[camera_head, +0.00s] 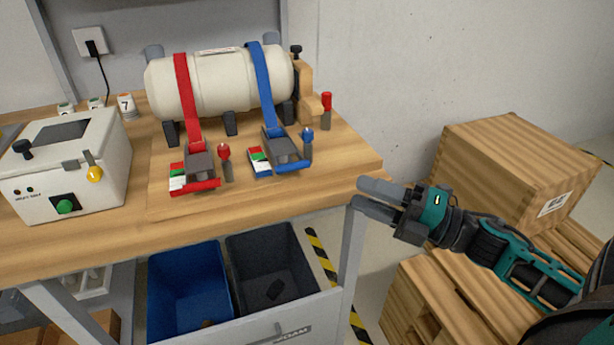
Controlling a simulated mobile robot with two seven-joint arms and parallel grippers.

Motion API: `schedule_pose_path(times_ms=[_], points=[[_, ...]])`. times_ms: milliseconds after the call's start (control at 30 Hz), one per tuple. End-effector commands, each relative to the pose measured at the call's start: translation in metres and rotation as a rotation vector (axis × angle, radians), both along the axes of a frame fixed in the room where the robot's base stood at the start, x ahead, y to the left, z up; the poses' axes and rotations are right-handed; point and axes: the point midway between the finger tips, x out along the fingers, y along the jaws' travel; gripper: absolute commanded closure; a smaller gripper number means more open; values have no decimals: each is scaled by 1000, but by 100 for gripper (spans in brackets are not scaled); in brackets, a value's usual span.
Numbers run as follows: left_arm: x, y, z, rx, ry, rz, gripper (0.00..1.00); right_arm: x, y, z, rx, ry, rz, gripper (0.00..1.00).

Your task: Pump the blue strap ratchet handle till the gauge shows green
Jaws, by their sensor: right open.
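The blue strap (262,90) runs over the white cylinder (220,80) on the wooden bench and down to the blue ratchet (285,150). The blue ratchet handle (307,137) stands upright at the ratchet's right side, with a blue knob on top. The gauge (260,159) is a small plate with white, green and red parts at the ratchet's left; I cannot make out a pointer. My right gripper (366,194) is open and empty, just off the bench's right front corner, to the right of and apart from the blue handle. My left gripper is not in view.
A red strap (186,100) with its own ratchet (199,168) and red-knobbed handle (225,155) sits left of the blue one. A white box (65,165) stands at left. Wooden crates (500,165) stand at right. Bins (188,285) sit under the bench.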

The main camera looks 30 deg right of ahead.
Motion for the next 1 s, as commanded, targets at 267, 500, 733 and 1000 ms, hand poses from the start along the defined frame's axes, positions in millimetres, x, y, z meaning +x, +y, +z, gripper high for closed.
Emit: schedule_pose_path(times_ms=[267, 500, 733, 1000], points=[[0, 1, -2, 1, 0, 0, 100, 41, 28, 8, 2, -3, 2, 59], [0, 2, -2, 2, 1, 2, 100, 71, 48, 13, 3, -2, 0, 59], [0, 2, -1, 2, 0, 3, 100, 88, 60, 16, 5, 0, -2, 59], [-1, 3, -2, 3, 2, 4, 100, 94, 63, 16, 4, 3, -3, 59]])
